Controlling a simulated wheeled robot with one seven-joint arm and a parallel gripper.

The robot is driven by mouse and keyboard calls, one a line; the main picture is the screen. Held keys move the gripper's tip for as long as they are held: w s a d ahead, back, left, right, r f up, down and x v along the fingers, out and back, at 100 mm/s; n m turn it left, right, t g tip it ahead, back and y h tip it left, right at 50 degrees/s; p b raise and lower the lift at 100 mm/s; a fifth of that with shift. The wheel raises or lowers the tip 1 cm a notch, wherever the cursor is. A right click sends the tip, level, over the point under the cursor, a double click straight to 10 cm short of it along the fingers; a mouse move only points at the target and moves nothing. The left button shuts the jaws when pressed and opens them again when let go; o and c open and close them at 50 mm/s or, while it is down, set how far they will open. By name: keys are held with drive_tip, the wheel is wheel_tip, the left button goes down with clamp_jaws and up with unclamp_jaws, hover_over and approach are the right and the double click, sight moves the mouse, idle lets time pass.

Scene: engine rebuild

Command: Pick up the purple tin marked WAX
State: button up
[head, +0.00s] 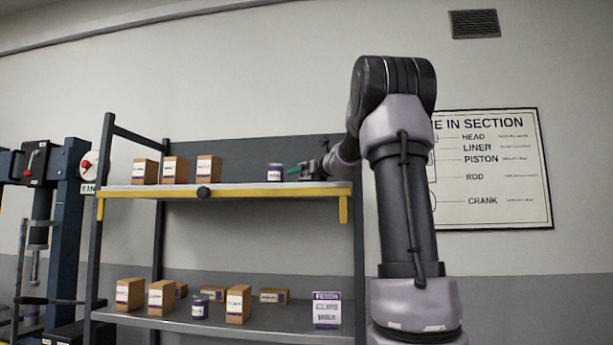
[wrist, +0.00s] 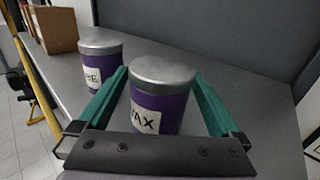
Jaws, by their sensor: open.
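The purple WAX tin (wrist: 158,112) has a grey metal lid and a white label and stands upright on the shelf in the wrist view. My gripper (wrist: 160,73) is open, with one green finger on each side of this tin; I cannot tell whether either finger touches it. A second purple tin (wrist: 98,65), its label ending in E, stands just outside the left finger. In the head view my gripper (head: 305,171) is at the right end of the upper shelf. One purple tin (head: 275,173) shows left of it, its label too small to read.
The upper shelf (head: 235,187) has a yellow front edge and a back panel. Cardboard boxes (head: 175,170) stand at its left. The lower shelf (head: 270,325) holds several boxes, a purple tin (head: 200,307) and a FETCH card (head: 326,310). A blue press (head: 68,220) stands at far left.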

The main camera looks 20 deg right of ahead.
drive_tip(key=shift+w+a, duration=0.1)
drive_tip(key=shift+w, duration=0.5)
drive_tip(key=c, duration=1.4)
drive_tip(key=shift+r, duration=0.1)
clamp_jaws()
